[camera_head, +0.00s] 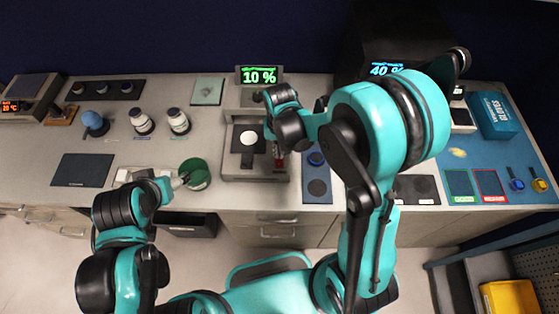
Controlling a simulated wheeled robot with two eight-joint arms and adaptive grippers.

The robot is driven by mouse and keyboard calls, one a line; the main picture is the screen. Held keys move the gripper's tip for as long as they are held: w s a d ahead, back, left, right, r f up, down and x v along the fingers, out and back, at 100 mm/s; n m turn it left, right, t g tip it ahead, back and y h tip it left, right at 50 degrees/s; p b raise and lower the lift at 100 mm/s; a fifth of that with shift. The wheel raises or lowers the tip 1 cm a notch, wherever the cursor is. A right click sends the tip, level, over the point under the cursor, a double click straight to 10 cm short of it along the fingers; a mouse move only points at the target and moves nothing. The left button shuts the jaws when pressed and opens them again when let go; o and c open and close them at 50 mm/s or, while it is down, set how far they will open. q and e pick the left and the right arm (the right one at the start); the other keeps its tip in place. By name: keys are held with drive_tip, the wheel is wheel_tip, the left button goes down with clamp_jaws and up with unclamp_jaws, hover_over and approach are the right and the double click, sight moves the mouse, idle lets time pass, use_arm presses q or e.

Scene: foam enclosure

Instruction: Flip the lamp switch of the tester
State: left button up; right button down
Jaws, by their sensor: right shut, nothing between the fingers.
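The tester (240,172) appears to be the grey unit in the middle of the bench, below a display (259,76) reading "10 %" in green. A white disc (248,138) lies on its dark plate. My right gripper (278,158) is shut and empty, pointing down at the tester's right side. A small red part (279,164) shows at its fingertips; whether it is the lamp switch, and whether they touch, I cannot tell. My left gripper (180,182) is beside a green round container (195,174); its fingers are too small to judge.
Two white jars (141,122) (178,121) and a blue round-topped item (95,123) stand at the left. A dark pad (82,170) lies in front of them. A blue glove box (494,115) is far right. My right arm hides part of the bench right of the tester.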

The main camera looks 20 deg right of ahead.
drive_tip(key=shift+f+b, duration=0.6)
drive_tip(key=shift+f, duration=0.1)
drive_tip(key=shift+r, duration=0.1)
drive_tip(key=shift+r+p, duration=2.55)
drive_tip(key=shift+r, duration=0.95)
drive_tip(key=shift+f, duration=0.1)
drive_tip(key=shift+s+d+b, duration=0.15)
drive_tip(key=shift+b, duration=0.45)
drive_tip(key=s+d+f+n+t+b, duration=0.2)
drive_tip(key=s+t+b, duration=0.5)
drive_tip(key=b, duration=0.8)
drive_tip(key=shift+s+d+n, duration=0.6)
drive_tip(key=shift+s+d, duration=0.6)
drive_tip(key=shift+s, duration=0.3)
